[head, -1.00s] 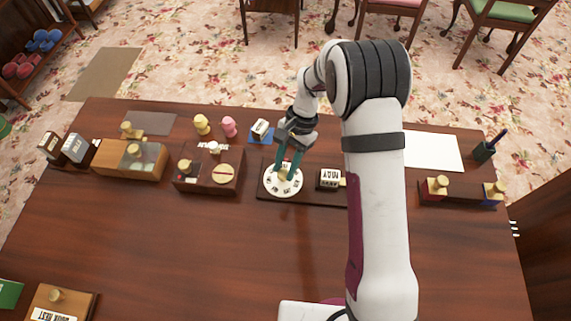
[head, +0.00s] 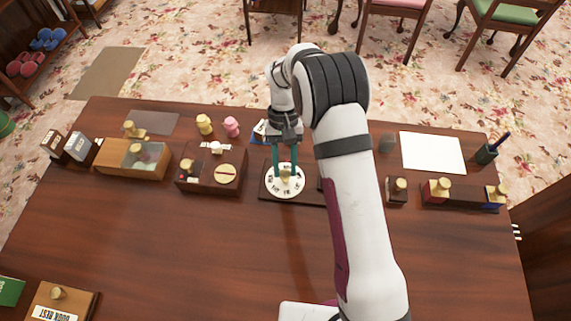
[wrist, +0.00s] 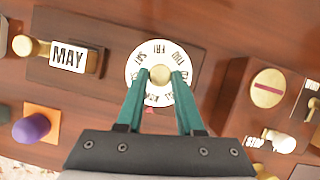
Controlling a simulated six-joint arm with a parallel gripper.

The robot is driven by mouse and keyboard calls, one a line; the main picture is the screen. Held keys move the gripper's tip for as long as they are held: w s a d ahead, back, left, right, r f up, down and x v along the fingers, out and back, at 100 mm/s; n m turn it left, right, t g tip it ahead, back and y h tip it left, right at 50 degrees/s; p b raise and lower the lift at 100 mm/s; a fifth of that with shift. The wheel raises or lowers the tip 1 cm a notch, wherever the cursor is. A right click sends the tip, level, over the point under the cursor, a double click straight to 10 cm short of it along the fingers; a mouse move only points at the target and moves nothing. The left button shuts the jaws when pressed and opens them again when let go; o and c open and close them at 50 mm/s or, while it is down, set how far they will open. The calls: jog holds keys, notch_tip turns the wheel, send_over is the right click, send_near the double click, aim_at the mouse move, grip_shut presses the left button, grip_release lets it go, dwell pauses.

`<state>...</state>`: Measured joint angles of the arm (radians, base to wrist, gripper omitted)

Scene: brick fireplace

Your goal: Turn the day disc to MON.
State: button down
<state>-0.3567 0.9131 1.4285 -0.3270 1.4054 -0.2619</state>
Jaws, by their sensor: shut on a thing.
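The day disc (head: 271,189) is a round white plate with black day names and a brass knob (head: 286,178) at its centre. It lies on a dark wooden board. My gripper (head: 286,172) points down at it, with its teal fingers shut on the knob from both sides. In the wrist view the disc (wrist: 160,48) shows FRI at the top, SAT to the left and THU to the right; my fingers cover some lower names. The brass knob (wrist: 160,74) sits between the fingertips. A small red mark (wrist: 148,110) shows at the disc's lower edge, partly hidden.
A MAY block (wrist: 69,56) stands on the same board beside the disc. A wooden box with a round brass dial (head: 225,173) stands to the left. Yellow (head: 204,125) and pink (head: 231,127) pegs stand behind it.

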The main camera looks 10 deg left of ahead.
jog(key=shift+n, duration=0.6)
jog(key=c, duration=0.5)
grip_release()
jog(key=shift+c, duration=0.2)
jog(key=v, duration=1.5)
jog(key=shift+a+r, duration=0.35)
jog(key=shift+r, duration=0.05)
jog(key=shift+s, duration=0.1)
